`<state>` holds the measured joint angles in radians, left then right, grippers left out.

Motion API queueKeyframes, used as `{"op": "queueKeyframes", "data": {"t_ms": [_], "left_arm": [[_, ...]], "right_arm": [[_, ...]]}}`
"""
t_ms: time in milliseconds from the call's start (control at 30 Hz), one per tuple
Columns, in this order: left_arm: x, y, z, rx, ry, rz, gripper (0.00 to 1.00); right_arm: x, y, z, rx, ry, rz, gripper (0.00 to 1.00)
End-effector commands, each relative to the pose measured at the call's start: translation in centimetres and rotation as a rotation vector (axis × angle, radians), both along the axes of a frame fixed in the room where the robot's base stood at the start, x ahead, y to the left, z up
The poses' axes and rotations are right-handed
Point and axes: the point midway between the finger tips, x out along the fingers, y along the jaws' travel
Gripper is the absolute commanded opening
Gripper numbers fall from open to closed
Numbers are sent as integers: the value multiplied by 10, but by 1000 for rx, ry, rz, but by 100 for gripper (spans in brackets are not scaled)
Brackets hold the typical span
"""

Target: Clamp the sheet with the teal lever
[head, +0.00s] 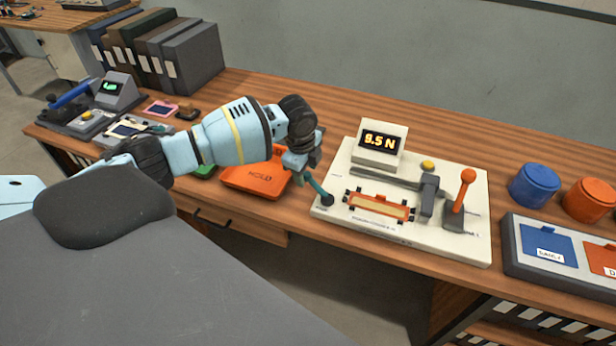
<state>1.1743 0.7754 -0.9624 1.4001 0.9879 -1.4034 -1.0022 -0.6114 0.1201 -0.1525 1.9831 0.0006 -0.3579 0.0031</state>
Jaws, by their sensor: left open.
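The white clamping device (447,232) stands on the wooden bench right of centre. The teal lever (316,187) is at its left edge and slants down to a dark round knob (327,200). A cream sheet (380,206) lies flat in an orange-ended frame on the device. My left gripper (308,160) is open, just above and left of the teal lever. The gripper and wrist hide the lever's upper part, and I cannot tell whether they touch it. My right gripper is not in view.
The device has a display reading 9.5 N (380,141), a grey arm (385,178) and an orange-knobbed lever (463,190). Blue (534,186) and orange (590,200) jars and a labelled tray (510,262) stand right.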

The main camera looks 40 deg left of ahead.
Motion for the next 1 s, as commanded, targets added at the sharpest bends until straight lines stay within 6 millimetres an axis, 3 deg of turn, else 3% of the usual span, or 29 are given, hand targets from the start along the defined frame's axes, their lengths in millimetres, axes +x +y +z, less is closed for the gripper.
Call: {"op": "queueKeyframes", "data": {"t_ms": [200,600,933,1000], "left_arm": [[4,0,-26,1,1,0,48],[6,0,-31,0,-2,0,46],[6,1,-31,0,-2,0,3],[6,1,-30,0,-2,0,0]], "right_arm": [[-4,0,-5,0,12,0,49],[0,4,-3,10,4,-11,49],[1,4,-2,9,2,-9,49],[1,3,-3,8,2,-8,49]]}}
